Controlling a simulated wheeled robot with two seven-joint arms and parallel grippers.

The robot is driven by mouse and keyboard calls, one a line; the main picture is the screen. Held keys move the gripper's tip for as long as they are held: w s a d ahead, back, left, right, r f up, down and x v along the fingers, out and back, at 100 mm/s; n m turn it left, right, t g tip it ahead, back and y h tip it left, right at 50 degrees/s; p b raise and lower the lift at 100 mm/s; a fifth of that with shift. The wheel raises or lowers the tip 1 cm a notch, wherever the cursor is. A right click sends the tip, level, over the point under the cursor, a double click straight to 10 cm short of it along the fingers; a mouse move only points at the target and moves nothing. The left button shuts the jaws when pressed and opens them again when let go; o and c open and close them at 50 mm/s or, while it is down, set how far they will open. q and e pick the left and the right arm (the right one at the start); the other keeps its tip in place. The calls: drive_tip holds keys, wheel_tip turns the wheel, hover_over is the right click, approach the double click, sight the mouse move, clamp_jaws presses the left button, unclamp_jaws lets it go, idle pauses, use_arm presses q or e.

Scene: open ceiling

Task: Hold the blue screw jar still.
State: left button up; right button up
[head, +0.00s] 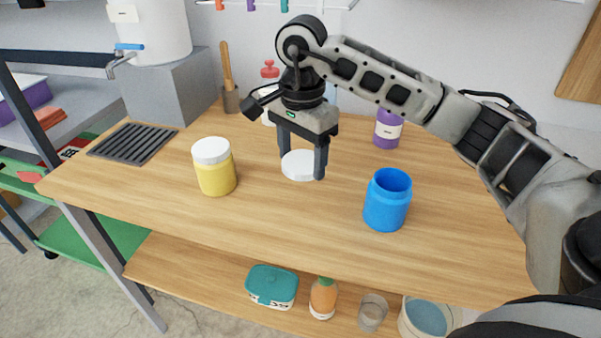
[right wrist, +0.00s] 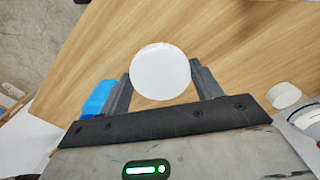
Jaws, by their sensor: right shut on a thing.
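The blue jar (head: 386,205) stands upright on the wooden table, right of centre, with its mouth open and no lid on it. A part of it shows at the left of the right wrist view (right wrist: 97,99). My right gripper (head: 301,167) is left of and behind the jar, apart from it. Its fingers point down and are shut on a round white lid (head: 298,168). The lid also shows between the fingers in the right wrist view (right wrist: 160,72). I cannot tell whether the lid touches the table. My left gripper is not in view.
A yellow jar (head: 216,176) with a white lid stands left of the gripper. A purple jar (head: 387,130) stands behind the blue jar. A dark grate (head: 132,143) lies at the left. The tabletop (head: 290,222) between the yellow and blue jars is clear.

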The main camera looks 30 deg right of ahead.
hover_over(301, 188)
drive_tip(key=f, duration=0.5)
drive_tip(key=shift+s+a+f, duration=0.1)
drive_tip(key=shift+s+a, duration=0.05)
drive_tip(key=shift+s, duration=0.05)
wheel_tip(301, 188, down, 3)
drive_tip(key=shift+w+p, duration=0.15)
drive_tip(key=shift+p, duration=0.45)
drive_tip(key=shift+f, duration=0.25)
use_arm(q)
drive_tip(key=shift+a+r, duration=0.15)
use_arm(e)
drive_tip(key=shift+f, duration=0.1)
drive_tip(key=o, duration=0.7)
drive_tip(key=shift+c, duration=0.2)
drive_tip(key=o, duration=0.4)
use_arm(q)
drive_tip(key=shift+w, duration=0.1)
